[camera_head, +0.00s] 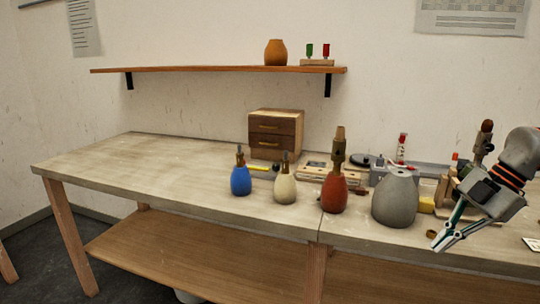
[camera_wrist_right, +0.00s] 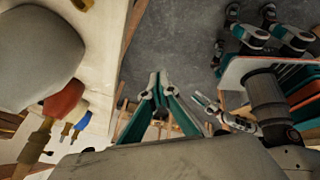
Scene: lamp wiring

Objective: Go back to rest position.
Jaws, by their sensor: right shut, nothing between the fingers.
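My right gripper (camera_head: 438,241) is at the right of the head view, in front of the grey lamp base (camera_head: 396,200) and near the workbench's front edge. Its fingers are together with nothing between them. In the right wrist view the fingertips (camera_wrist_right: 158,76) meet over the floor, beyond the bench edge. My left gripper is outside the head view. A small white and teal gripper (camera_wrist_right: 222,112) shows in the right wrist view and looks like my left one; its jaws are too small to read.
The workbench (camera_head: 110,165) holds blue (camera_head: 241,180), cream (camera_head: 285,189) and red (camera_head: 334,194) lamp bases, a small drawer box (camera_head: 275,134) and parts behind them. The bench's left part is clear. A wall shelf (camera_head: 200,69) hangs above.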

